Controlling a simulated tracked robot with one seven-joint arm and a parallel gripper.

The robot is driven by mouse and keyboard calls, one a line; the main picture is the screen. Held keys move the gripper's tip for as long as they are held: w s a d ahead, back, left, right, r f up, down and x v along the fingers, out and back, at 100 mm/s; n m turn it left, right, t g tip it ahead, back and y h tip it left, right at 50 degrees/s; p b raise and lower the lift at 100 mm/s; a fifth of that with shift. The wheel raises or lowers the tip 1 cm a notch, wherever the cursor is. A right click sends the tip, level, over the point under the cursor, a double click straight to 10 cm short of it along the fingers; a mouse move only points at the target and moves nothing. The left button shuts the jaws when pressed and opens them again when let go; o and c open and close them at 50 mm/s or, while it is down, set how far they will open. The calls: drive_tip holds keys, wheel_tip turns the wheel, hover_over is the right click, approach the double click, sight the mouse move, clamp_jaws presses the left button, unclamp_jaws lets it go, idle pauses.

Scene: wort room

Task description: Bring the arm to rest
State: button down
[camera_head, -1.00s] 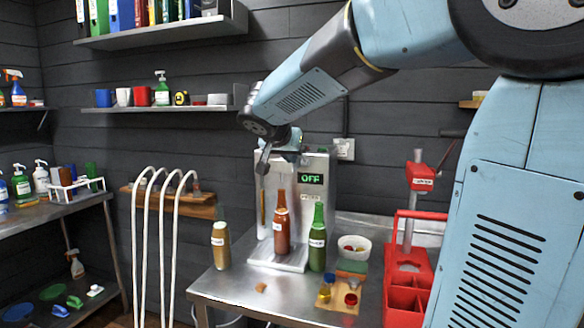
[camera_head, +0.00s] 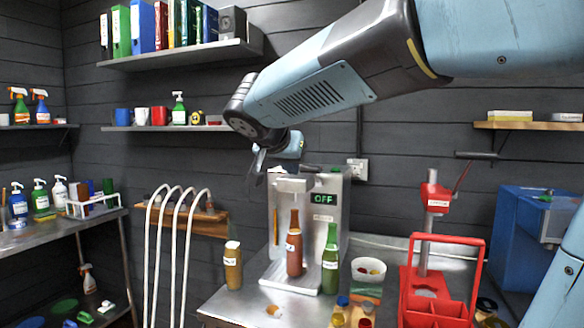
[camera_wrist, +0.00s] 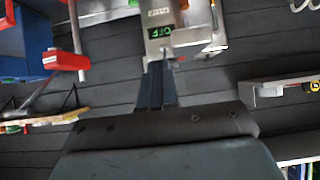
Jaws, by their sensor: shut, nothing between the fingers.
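My light blue arm comes in from the upper right in the head view and is bent downward at the wrist. My gripper (camera_head: 257,165) hangs above and left of the filling machine (camera_head: 332,222) and points down. It is shut and empty, apart from the bottles. In the wrist view the dark fingers of my gripper (camera_wrist: 157,75) are together in front of the machine (camera_wrist: 172,14), whose display reads OFF.
A brown bottle (camera_head: 294,250) stands at the machine, with a green bottle (camera_head: 330,262) beside it. A red capper (camera_head: 436,200) and red carrier (camera_head: 440,290) stand right. A shelf (camera_head: 165,129) hangs behind the arm's left side.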

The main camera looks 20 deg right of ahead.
drive_tip(key=s+d+f+n+g+y, duration=0.1)
drive_tip(key=s+d+f+n+y, duration=0.1)
drive_tip(key=s+f, duration=0.6)
drive_tip(key=s+d+f+n+g+y, duration=0.2)
drive_tip(key=s+f+n+y, duration=0.2)
drive_tip(key=s+f, duration=0.4)
drive_tip(key=s+n, duration=0.1)
drive_tip(key=s, duration=0.4)
drive_tip(key=shift+d, duration=0.2)
